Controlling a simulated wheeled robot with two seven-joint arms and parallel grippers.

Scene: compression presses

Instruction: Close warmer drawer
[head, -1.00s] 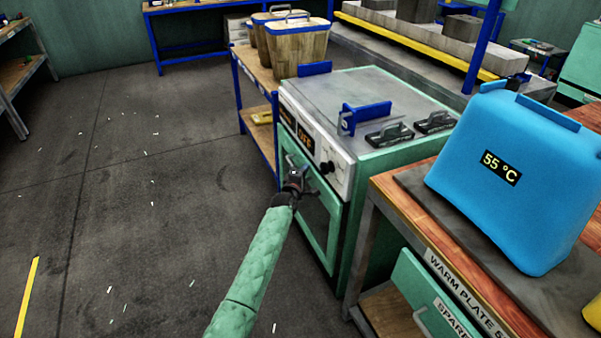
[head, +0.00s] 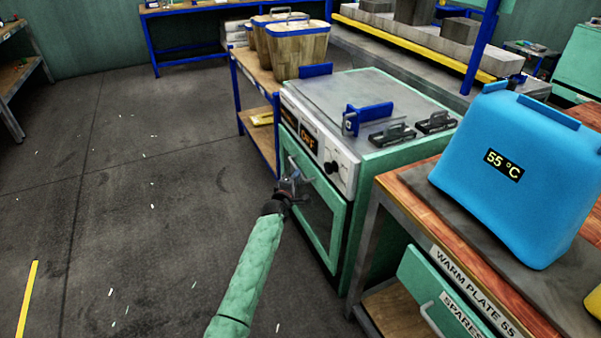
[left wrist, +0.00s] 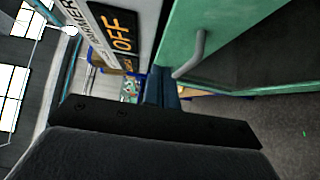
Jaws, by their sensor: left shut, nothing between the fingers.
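The warmer is a green cabinet with a white control panel (head: 322,150) and a display reading OFF. Its green-framed drawer front (head: 335,235) with a dark centre is below the panel. In the left wrist view, the green drawer front (left wrist: 240,45) is at upper right with its grey bar handle (left wrist: 192,54), and a dark gap lies between it and the white panel (left wrist: 143,25). My left gripper (head: 292,183) is shut and empty, in front of the drawer's upper part near the handle. Its fingers (left wrist: 160,90) also show in the left wrist view. Contact cannot be told. My right gripper is not in view.
A bench (head: 400,185) with a blue 55 °C case (head: 470,180) stands right of the warmer. Its green drawer (head: 415,285) sticks out. A blue-framed shelf (head: 245,85) with baskets (head: 300,52) stands behind the warmer. The floor at left is open.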

